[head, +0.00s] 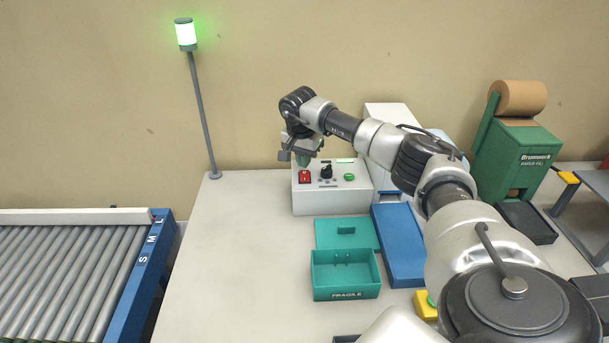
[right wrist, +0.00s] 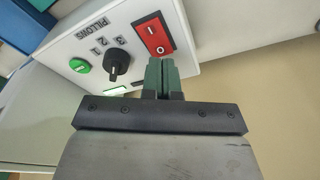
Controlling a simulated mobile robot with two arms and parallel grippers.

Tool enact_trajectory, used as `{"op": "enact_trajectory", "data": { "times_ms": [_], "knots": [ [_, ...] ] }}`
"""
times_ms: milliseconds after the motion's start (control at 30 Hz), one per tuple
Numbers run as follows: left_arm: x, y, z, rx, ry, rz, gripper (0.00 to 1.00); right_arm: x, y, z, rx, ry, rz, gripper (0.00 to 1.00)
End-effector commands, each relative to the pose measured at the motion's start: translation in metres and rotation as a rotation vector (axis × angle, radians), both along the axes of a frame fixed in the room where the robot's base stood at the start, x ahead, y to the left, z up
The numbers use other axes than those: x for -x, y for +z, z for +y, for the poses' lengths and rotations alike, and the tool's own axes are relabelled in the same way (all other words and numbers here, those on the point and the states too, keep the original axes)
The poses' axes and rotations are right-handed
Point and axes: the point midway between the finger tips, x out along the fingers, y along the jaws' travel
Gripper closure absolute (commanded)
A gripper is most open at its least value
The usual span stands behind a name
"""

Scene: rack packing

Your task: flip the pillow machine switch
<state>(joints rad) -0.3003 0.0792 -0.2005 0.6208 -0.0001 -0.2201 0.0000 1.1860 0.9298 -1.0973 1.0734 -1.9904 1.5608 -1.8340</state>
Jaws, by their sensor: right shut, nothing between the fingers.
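The pillow machine's control box (head: 330,197) is white and stands at the back of the table. Its sloped panel carries a red rocker switch (head: 305,177), a black knob (head: 326,172) and a green button (head: 349,177). In the right wrist view the red switch (right wrist: 154,36) bears the marks I and O, beside the knob (right wrist: 117,62) and the word PILLOWS. My right gripper (head: 303,160) is above and behind the switch. Its green fingers (right wrist: 163,78) are shut and empty, with tips close to the switch's O end; I cannot tell whether they touch. My left gripper is out of view.
A teal bin marked FRAGILE (head: 345,295) sits in front of the box, with a blue tray (head: 400,245) to its right. A green paper-fill machine (head: 515,155) stands at the right. A roller conveyor (head: 70,265) and a lit green lamp (head: 186,36) are at the left. The left tabletop is clear.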

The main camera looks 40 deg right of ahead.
Motion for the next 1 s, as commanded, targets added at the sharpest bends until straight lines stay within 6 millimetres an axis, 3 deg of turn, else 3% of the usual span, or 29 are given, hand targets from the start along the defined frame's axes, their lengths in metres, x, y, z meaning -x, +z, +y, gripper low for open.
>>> {"op": "enact_trajectory", "data": {
  "times_ms": [1000],
  "knots": [
    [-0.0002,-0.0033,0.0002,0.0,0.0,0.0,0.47,0.0,-0.006,0.0001,0.0,0.0,0.001,1.0]
  ]
}}
